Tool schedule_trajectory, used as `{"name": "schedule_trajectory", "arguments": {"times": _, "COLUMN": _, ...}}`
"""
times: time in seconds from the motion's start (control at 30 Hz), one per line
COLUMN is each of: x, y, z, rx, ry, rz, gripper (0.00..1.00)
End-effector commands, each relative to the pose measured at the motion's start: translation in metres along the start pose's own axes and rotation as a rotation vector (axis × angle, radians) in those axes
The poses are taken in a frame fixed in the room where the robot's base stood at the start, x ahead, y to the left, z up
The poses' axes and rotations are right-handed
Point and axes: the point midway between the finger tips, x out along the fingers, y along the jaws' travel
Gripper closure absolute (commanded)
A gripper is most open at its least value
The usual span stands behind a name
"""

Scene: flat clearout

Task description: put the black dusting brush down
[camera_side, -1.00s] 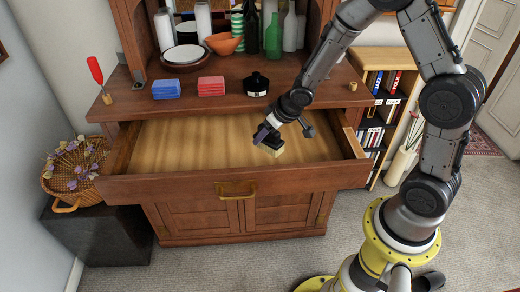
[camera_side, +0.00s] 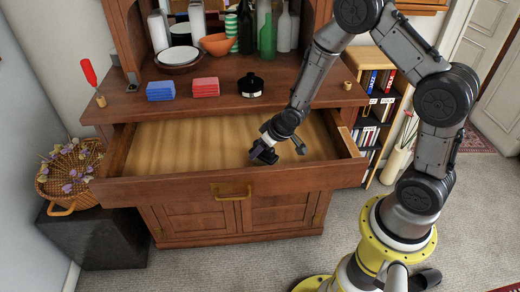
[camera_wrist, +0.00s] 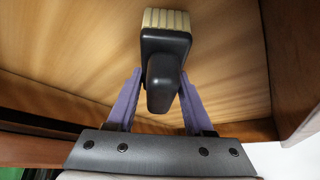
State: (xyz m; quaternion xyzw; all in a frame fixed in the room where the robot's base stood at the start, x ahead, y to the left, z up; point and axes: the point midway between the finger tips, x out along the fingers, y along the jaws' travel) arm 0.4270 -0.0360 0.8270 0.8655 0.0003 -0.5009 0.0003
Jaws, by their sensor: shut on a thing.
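The black dusting brush (camera_wrist: 165,48) has a black body and handle and cream bristles (camera_wrist: 166,20). In the wrist view its handle is between the two purple fingers of my gripper (camera_wrist: 160,76), which is shut on it. The bristles point away from the gripper, toward the drawer floor. In the side view my gripper (camera_side: 263,153) is low inside the open drawer (camera_side: 185,150), right of its middle, with the dark brush (camera_side: 267,158) at its tip. I cannot tell whether the brush touches the drawer floor.
The drawer floor left of my gripper is bare. The drawer's front wall (camera_side: 185,187) and right wall (camera_side: 349,143) stand close. On the counter are blue coasters (camera_side: 160,91), red coasters (camera_side: 205,87), a black-lidded jar (camera_side: 250,85) and a red-handled tool (camera_side: 90,75).

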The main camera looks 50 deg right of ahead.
Motion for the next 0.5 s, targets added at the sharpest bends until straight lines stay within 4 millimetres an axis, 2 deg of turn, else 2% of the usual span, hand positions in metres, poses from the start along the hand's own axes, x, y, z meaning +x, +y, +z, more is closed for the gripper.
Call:
{"name": "schedule_trajectory", "arguments": {"times": 0.1, "x": 0.0027, "y": -0.0001, "z": 0.0018, "rx": 0.000, "ry": -0.001, "rz": 0.000, "gripper": 1.00}}
{"name": "schedule_trajectory", "arguments": {"times": 0.13, "x": 0.0027, "y": -0.0001, "z": 0.0020, "rx": 0.000, "ry": -0.001, "rz": 0.000, "gripper": 0.44}}
{"name": "schedule_trajectory", "arguments": {"times": 0.2, "x": 0.0025, "y": -0.0001, "z": 0.0018, "rx": 0.000, "ry": -0.001, "rz": 0.000, "gripper": 0.32}}
{"name": "schedule_trajectory", "arguments": {"times": 0.3, "x": 0.0024, "y": -0.0001, "z": 0.0017, "rx": 0.000, "ry": -0.001, "rz": 0.000, "gripper": 0.18}}
{"name": "schedule_trajectory", "arguments": {"times": 0.5, "x": 0.0024, "y": -0.0001, "z": 0.0016, "rx": 0.000, "ry": -0.001, "rz": 0.000, "gripper": 0.18}}
